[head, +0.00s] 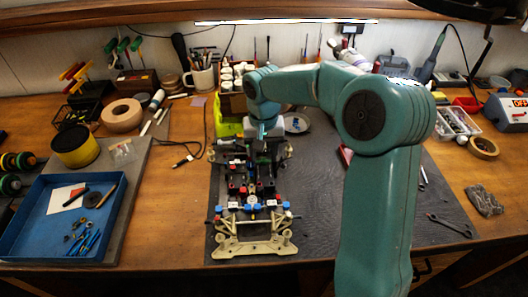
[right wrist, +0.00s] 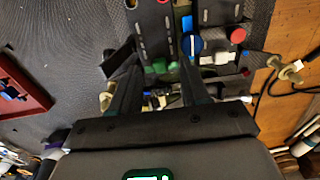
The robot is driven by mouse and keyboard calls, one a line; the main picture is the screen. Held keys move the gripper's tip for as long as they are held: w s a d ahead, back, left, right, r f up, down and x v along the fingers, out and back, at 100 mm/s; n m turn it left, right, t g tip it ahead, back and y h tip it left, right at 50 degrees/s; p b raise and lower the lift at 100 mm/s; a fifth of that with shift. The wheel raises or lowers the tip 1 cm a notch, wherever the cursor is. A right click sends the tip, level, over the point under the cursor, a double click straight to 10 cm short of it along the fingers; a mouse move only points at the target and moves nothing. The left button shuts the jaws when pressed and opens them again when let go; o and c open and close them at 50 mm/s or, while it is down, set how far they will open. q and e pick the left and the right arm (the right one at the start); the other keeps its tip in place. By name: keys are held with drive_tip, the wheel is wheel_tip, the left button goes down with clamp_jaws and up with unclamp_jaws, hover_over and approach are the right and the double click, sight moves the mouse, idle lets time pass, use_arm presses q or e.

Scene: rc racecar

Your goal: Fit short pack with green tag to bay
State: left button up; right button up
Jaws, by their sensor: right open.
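The racecar chassis (head: 250,246) lies on the dark mat, with its pale bumper toward me and black, red, blue and white parts along its middle. My right gripper (head: 264,132) points down over the chassis's far end. In the right wrist view its two dark fingers (right wrist: 161,62) are apart. A small green part (right wrist: 160,68) shows between or just beyond them; I cannot tell whether it is the short pack's tag or whether the fingers touch it. The bay cannot be made out clearly. My left gripper is not in view.
A blue tray (head: 38,236) with tools is at the left. The mat (head: 315,205) right of the chassis is largely clear.

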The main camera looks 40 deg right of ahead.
sight(264, 160)
wheel_tip(264, 160, up, 7)
drive_tip(key=p, duration=0.4)
idle(0.7)
